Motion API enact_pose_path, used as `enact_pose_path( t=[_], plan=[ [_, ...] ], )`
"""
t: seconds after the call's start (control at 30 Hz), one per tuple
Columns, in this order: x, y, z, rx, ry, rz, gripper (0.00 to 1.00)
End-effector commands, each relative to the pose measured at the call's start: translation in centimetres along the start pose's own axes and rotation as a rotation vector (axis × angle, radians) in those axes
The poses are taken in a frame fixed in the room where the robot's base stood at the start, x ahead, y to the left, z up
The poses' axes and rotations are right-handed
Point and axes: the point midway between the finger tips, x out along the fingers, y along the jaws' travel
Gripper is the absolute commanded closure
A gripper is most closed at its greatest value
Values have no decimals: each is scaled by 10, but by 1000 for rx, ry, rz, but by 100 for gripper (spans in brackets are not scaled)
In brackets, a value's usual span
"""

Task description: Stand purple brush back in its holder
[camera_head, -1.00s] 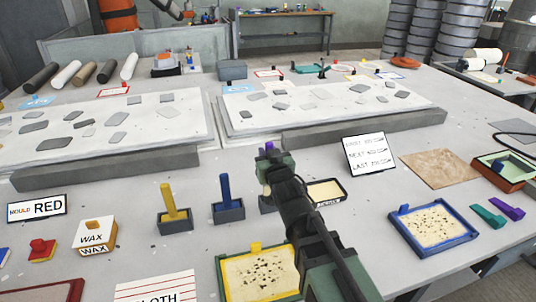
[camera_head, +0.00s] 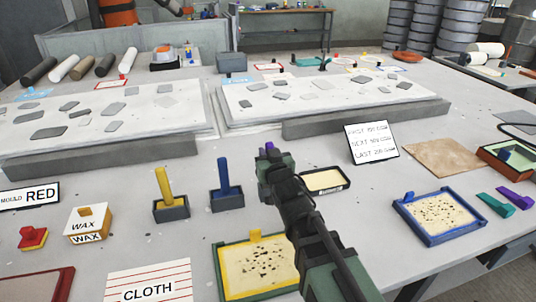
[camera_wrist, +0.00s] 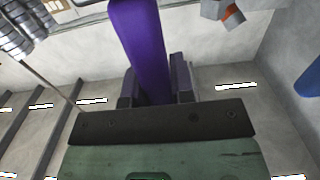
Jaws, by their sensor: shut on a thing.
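The purple brush (camera_wrist: 141,42) shows large in the wrist view, its purple handle standing up between the dark fingers of my gripper (camera_wrist: 156,88). In the head view only a small purple bit of the brush (camera_head: 269,146) shows at the tip of my gripper (camera_head: 270,160). My gripper is shut on the brush and is over the middle of the table. No empty holder can be seen; the spot right of the blue brush's holder is hidden behind my arm. The brush's lower end is hidden too.
A yellow brush (camera_head: 163,184) and a blue brush (camera_head: 223,176) stand in dark holders left of my arm. A black-rimmed tray (camera_head: 325,181) lies just right of it. A yellow-framed tray (camera_head: 232,270) lies in front, and a sign (camera_head: 371,143) stands behind right.

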Motion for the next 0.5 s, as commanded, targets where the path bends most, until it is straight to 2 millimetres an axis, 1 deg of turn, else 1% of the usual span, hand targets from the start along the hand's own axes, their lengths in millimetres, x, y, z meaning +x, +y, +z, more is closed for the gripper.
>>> enact_pose_path(
  t=[0.03,0.13,0.5],
  plan=[
    [0,0,4,0,0,0,100],
    [0,0,7,0,0,0,100],
    [0,0,6,0,0,0,100]
  ],
)
